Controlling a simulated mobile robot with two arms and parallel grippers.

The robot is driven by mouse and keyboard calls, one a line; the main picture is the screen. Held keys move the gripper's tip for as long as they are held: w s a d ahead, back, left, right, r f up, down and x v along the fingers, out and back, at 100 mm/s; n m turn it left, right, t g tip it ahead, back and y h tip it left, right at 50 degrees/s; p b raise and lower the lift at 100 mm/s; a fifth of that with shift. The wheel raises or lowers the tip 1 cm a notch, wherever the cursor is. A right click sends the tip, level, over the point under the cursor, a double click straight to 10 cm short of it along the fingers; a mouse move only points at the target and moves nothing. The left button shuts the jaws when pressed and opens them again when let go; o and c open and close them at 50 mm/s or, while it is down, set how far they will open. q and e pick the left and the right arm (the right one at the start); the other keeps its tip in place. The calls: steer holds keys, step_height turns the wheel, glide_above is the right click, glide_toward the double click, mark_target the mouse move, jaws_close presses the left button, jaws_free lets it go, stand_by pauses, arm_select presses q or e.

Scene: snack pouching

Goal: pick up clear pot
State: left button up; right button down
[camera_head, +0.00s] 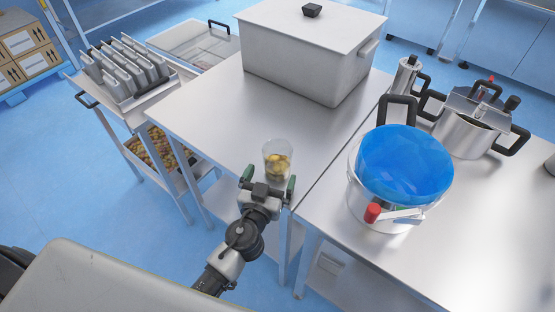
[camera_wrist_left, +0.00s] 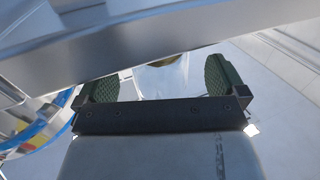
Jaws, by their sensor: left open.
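The clear pot (camera_head: 277,160) stands upright near the front right edge of the left steel table, with yellowish-brown pieces inside. My left gripper (camera_head: 267,186) is open at the table's front edge, just in front of the pot, with its two green-padded fingers spread apart. In the left wrist view the gripper (camera_wrist_left: 158,82) is open, and part of the clear pot (camera_wrist_left: 165,78) shows between and beyond the pads. Whether a pad touches the pot cannot be told. My right gripper is not in view.
A large lidded steel box (camera_head: 300,60) stands at the back of the left table (camera_head: 215,110). On the right table, a pot with a blue liner (camera_head: 405,165) and a lidded steel pot (camera_head: 465,135) stand close by. A cart with grey holders (camera_head: 125,65) is at left.

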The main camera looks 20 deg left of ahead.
mark_target(274, 174)
arm_select(q)
steer(key=shift+w+r+p, duration=0.2)
steer(key=shift+w+p, duration=0.1)
steer(key=shift+w, duration=0.15)
steer(key=w, duration=0.1)
steer(key=w+p, duration=0.1)
steer(key=w, duration=0.1)
steer(key=shift+w+d+f, duration=0.1)
steer(key=shift+w+d, duration=0.1)
steer(key=shift+w, duration=0.05)
steer(key=shift+w+f, duration=0.1)
steer(key=shift+w, duration=0.3)
steer(key=shift+s, duration=0.1)
steer(key=c, duration=1)
